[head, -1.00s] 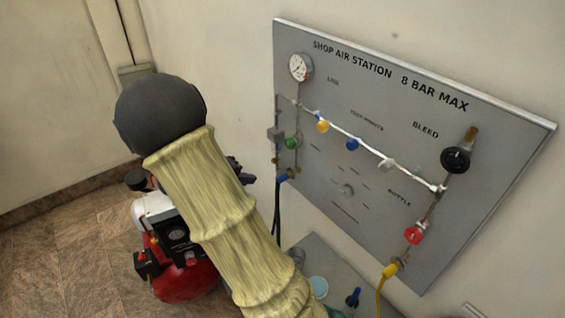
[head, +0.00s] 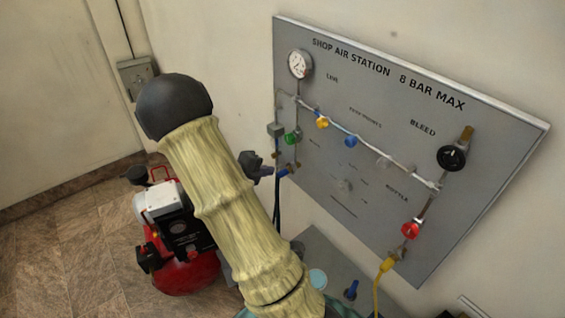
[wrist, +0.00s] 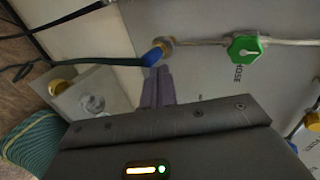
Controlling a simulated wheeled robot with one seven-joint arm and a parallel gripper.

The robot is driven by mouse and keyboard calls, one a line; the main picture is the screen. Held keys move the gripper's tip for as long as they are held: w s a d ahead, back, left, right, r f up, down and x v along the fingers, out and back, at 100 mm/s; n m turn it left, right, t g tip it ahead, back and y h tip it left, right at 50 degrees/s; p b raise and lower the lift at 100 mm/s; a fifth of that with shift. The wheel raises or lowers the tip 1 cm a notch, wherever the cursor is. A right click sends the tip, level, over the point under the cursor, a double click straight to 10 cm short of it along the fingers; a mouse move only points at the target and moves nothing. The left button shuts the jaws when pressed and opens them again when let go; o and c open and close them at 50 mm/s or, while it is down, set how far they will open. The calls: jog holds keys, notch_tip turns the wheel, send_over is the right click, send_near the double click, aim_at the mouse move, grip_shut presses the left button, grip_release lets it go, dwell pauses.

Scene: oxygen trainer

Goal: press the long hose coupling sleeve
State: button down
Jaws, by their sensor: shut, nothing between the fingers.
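The blue coupling sleeve (head: 281,172) sits at the lower left of the panel, with the dark hose (head: 277,212) hanging from it. In the wrist view the blue sleeve (wrist: 152,57) joins a brass fitting (wrist: 166,46), and the hose (wrist: 100,61) runs off to the left. My gripper (head: 265,172) is shut and empty, just left of the sleeve in the head view. In the wrist view my fingertips (wrist: 158,70) are together, just below the sleeve. I cannot tell whether they touch it. My arm hides part of the area below.
A green valve knob (wrist: 245,47) is right of the sleeve, by the word HOSE. The panel (head: 440,130) carries a gauge (head: 299,64), more valves and a yellow hose (head: 378,285). A red compressor (head: 185,272) stands on the floor behind my arm.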

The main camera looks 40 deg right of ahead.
jog(key=shift+d+f+p, duration=0.2)
jog(key=shift+d+p, duration=0.1)
jog(key=shift+d, duration=0.7)
jog(key=shift+d+f+p, duration=0.2)
jog(key=shift+d+p, duration=0.15)
jog(key=shift+d, duration=0.7)
jog(key=shift+d+f+p, duration=0.2)
jog(key=shift+d+p, duration=0.1)
jog(key=shift+d, duration=0.7)
jog(key=shift+s+d, duration=0.1)
jog(key=shift+d, duration=0.85)
jog(key=shift+a+r+p, duration=0.1)
jog(key=shift+a+p, duration=0.5)
jog(key=shift+p, duration=0.05)
jog(key=a, duration=0.4)
jog(key=b, duration=0.2)
send_near(282, 171)
jog(key=shift+a+r, duration=1.15)
jog(key=shift+r, duration=0.3)
